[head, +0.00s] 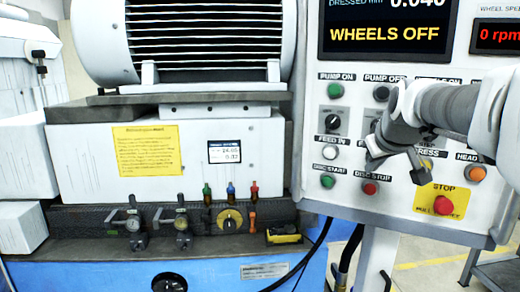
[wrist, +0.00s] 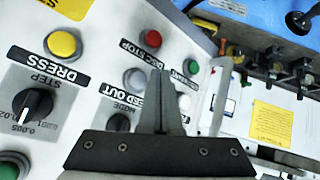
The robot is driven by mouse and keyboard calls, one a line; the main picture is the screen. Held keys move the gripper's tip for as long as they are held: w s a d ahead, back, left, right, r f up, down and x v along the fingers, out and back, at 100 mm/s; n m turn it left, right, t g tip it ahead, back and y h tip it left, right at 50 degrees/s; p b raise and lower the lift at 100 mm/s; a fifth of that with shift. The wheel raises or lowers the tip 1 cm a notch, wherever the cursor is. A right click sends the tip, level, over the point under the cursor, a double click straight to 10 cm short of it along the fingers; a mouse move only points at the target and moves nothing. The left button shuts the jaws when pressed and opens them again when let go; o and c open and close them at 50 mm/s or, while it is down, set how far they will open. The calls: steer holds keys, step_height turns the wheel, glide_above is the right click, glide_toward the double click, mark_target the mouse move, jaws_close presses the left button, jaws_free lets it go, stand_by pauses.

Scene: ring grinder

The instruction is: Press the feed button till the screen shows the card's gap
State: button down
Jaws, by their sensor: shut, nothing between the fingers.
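My gripper (head: 420,174) is in front of the control panel (head: 310,190) at the right, over the lower button rows. Its shut fingers also show in the wrist view (wrist: 158,75), pointing at the panel, with nothing between them. The white FEED IN button (head: 330,153) is clear to the left of my gripper. In the wrist view a white button (wrist: 135,78) is just left of the fingertips, near the FEED OUT label. The big screen (head: 390,35) reads WHEELS OFF and DRESSED mm 0.040. A small card-like panel (head: 231,152) on the machine reads about 24.05 and 0.12, blurred.
The red stop button (head: 443,205) on its yellow plate is below my gripper. DISC START (head: 327,181) and DISC STOP (head: 370,188) sit under the feed row. A yellow note (head: 147,150) is on the machine. Knobs and levers line its front.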

steer(key=shift+w+d, duration=0.65)
steer(key=shift+w, duration=0.35)
steer(key=shift+w, duration=0.1)
stand_by(1.3)
steer(key=shift+w+d, duration=0.2)
steer(key=shift+w, duration=0.1)
steer(key=shift+w+d+r+p, duration=0.1)
steer(key=shift+w+d+p, duration=0.25)
steer(key=shift+w, duration=0.1)
stand_by(0.8)
steer(key=shift+a, duration=0.1)
steer(key=shift+s+a+b, duration=0.45)
steer(key=shift+s+a, duration=0.05)
steer(key=shift+s, duration=0.3)
steer(key=shift+s+a+b, duration=0.35)
steer(key=shift+s+a, duration=0.1)
steer(key=shift+s, duration=0.25)
steer(key=shift+s+a+b, duration=0.3)
steer(key=shift+s+a, duration=0.1)
steer(key=shift+s, duration=0.35)
steer(key=shift+s+a+b, duration=0.35)
steer(key=shift+s+a, duration=0.1)
steer(key=shift+s, duration=0.25)
